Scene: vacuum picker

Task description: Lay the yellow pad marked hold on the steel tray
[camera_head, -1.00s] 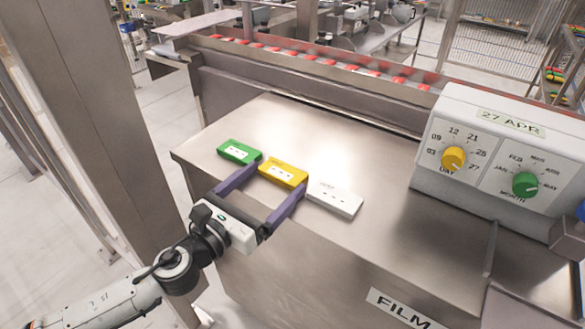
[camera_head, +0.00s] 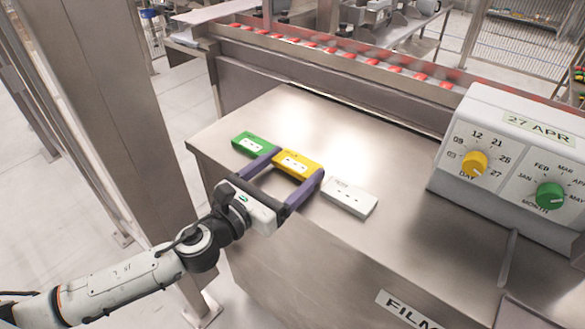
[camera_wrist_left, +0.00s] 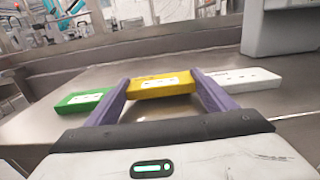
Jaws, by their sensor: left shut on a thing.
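The yellow pad (camera_head: 297,163) lies between a green and a white pad on the steel worktop, and also shows in the left wrist view (camera_wrist_left: 162,85). My left gripper (camera_head: 296,168) is shut on the yellow pad, with its purple fingers along the pad's two short ends. The pad looks level and at worktop height; I cannot tell whether it is lifted. Its printed word is too small to read. A steel rimmed surface (camera_head: 535,309) at the lower right corner is cut off; I cannot tell whether it is the tray. My right gripper is not in view.
The green pad (camera_head: 254,144) sits close to the left finger and the white pad (camera_head: 349,197) close to the right one. A white dial box (camera_head: 515,150) stands at the right. A conveyor (camera_head: 345,52) runs behind. The worktop before the dial box is clear.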

